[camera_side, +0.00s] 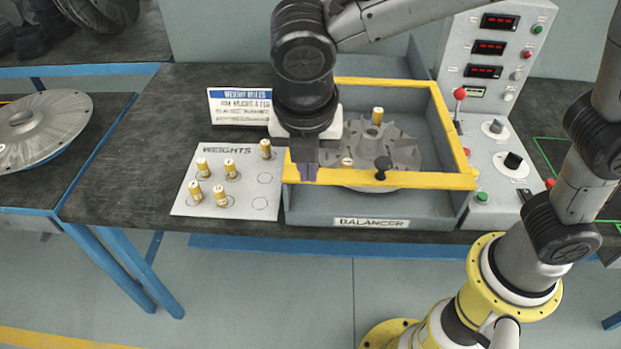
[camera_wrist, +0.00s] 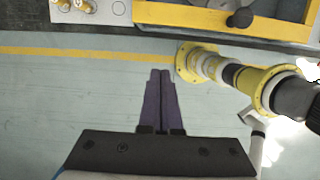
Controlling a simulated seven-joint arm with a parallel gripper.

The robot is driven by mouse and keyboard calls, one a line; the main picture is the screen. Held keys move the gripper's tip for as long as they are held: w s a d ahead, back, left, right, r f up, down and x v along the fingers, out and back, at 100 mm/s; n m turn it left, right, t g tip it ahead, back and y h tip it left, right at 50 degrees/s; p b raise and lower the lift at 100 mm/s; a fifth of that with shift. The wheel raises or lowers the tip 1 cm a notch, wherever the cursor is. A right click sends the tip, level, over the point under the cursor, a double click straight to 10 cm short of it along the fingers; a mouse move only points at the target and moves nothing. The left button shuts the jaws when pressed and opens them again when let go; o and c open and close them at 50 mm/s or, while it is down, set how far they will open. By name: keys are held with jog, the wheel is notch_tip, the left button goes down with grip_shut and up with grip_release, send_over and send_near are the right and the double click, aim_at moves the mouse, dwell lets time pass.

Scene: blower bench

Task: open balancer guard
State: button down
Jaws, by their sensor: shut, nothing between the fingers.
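The balancer (camera_side: 345,214) is a grey box on the bench with a yellow-framed guard (camera_side: 430,181) lying across its top. A black knob (camera_side: 382,168) sits on the guard's front bar, and the knob also shows at the top of the wrist view (camera_wrist: 240,17). Inside the box is a grey impeller (camera_side: 398,150) with one brass weight (camera_side: 377,116) standing on it. My gripper (camera_side: 306,173) is shut and empty, pointing down near the guard's front left corner, left of the knob. Its dark fingers (camera_wrist: 160,75) are together in the wrist view. My wrist hides the guard's left side.
A white weights board (camera_side: 240,190) with several brass weights lies left of the balancer. A sign (camera_side: 238,106) stands behind it. A control panel (camera_side: 490,130) with red displays and a red-topped lever (camera_side: 460,94) stands at the right. Another impeller (camera_side: 40,125) lies on the left table.

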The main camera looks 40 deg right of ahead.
jog(key=x, duration=0.3)
jog(key=w+d+x, duration=0.1)
jog(key=x, duration=0.6)
jog(key=shift+w+d, duration=0.8)
jog(key=w+d, duration=2.4)
jog(key=shift+a, duration=0.1)
